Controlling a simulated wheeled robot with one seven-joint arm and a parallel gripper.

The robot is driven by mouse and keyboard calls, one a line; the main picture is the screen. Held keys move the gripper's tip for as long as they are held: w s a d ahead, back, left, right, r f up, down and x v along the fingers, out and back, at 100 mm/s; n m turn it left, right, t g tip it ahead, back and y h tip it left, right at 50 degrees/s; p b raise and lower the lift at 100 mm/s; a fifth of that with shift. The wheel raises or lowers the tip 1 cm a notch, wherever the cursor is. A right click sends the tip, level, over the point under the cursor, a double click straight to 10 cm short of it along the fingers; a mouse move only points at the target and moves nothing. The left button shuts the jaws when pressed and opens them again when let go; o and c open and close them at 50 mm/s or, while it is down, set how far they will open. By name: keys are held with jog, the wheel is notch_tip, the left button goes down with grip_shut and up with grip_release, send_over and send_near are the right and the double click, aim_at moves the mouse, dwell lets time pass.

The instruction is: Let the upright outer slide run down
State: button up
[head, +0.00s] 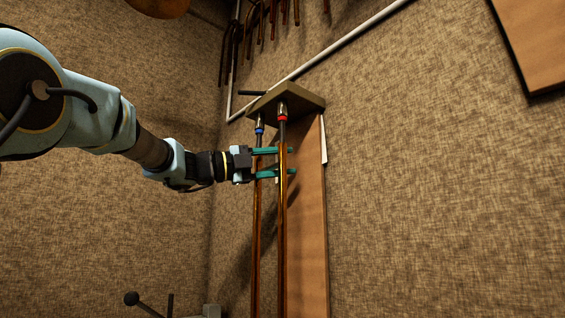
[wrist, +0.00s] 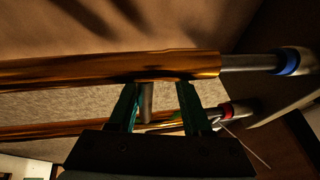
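The upright outer slide shows in the head view as two parallel brass tubes (head: 282,230), and in the wrist view (wrist: 110,69) they run lengthwise. Short grey inner tubes (wrist: 245,62) show between the brass tube tops and the ring-marked ends, one with a blue ring (wrist: 288,62) and one with a red ring (head: 283,118). A grey cross brace (wrist: 147,103) lies between the tubes. My gripper (head: 272,162) has its teal fingers apart, one above and one below the brace. In the wrist view the brace is nearer one finger, with a clear gap to the other.
A block (head: 312,98) at the top holds the tube ends, against a wooden board (head: 309,240). A pale pipe (head: 345,43) runs slanting along the textured wall. Dark rods hang at the top (head: 272,15). A ball-topped lever (head: 131,299) stands low left.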

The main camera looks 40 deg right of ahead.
jog(key=b+v, duration=0.4)
jog(key=v, duration=0.7)
jog(key=shift+b, duration=0.3)
jog(key=shift+d, duration=0.1)
